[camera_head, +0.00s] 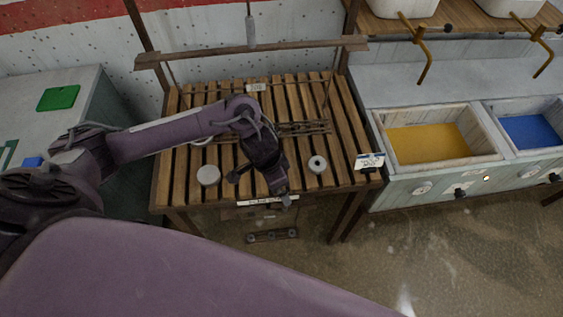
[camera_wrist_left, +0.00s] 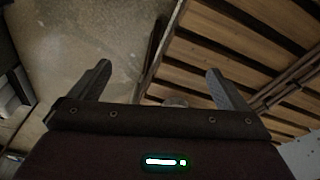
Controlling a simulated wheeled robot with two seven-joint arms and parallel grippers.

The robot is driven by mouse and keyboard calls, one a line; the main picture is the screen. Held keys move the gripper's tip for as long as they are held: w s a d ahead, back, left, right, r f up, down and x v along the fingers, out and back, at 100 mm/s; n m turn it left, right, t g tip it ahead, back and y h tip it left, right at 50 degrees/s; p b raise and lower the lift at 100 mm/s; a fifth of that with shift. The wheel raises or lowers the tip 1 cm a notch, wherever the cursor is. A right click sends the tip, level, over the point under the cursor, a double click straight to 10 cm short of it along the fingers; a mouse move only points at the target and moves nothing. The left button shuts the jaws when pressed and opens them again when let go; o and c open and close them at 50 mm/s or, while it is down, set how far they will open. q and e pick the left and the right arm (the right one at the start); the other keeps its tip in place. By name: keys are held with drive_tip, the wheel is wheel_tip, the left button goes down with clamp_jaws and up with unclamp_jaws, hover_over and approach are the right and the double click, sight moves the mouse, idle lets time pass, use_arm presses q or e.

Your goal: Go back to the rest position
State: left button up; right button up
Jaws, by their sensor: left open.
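My left arm comes in from the left in the head view and reaches over the slatted wooden table (camera_head: 341,145). My left gripper (camera_head: 284,202) hangs at the table's front edge. In the left wrist view the two fingers of my left gripper (camera_wrist_left: 158,80) stand wide apart with nothing between them. The slats and the floor show beyond the fingers. My right gripper is not in view.
A white round piece (camera_head: 208,175) and a white ring-like piece (camera_head: 317,164) stand on the slats either side of my arm. A wooden rail (camera_head: 290,46) spans above. Yellow (camera_head: 430,143) and blue (camera_head: 528,131) basins stand right; a cabinet with a green plate (camera_head: 58,97) stands left.

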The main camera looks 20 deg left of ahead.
use_arm(q)
drive_tip(key=d+r+n+t+h, duration=0.15)
drive_tip(key=d+r+t, duration=0.35)
drive_tip(key=d+r, duration=0.6)
drive_tip(key=s+a+n+g+y, duration=0.3)
drive_tip(key=s+a+n, duration=0.2)
drive_tip(key=s+a, duration=0.6)
wheel_tip(320, 180, down, 34)
drive_tip(key=s+a+g+b, duration=0.1)
drive_tip(key=a+b, duration=0.1)
drive_tip(key=b, duration=0.1)
drive_tip(key=s+a+f+g+b, duration=0.1)
drive_tip(key=s+a+f, duration=0.2)
drive_tip(key=s+f, duration=1.6)
drive_tip(key=shift+s+b, duration=0.15)
drive_tip(key=shift+b, duration=0.2)
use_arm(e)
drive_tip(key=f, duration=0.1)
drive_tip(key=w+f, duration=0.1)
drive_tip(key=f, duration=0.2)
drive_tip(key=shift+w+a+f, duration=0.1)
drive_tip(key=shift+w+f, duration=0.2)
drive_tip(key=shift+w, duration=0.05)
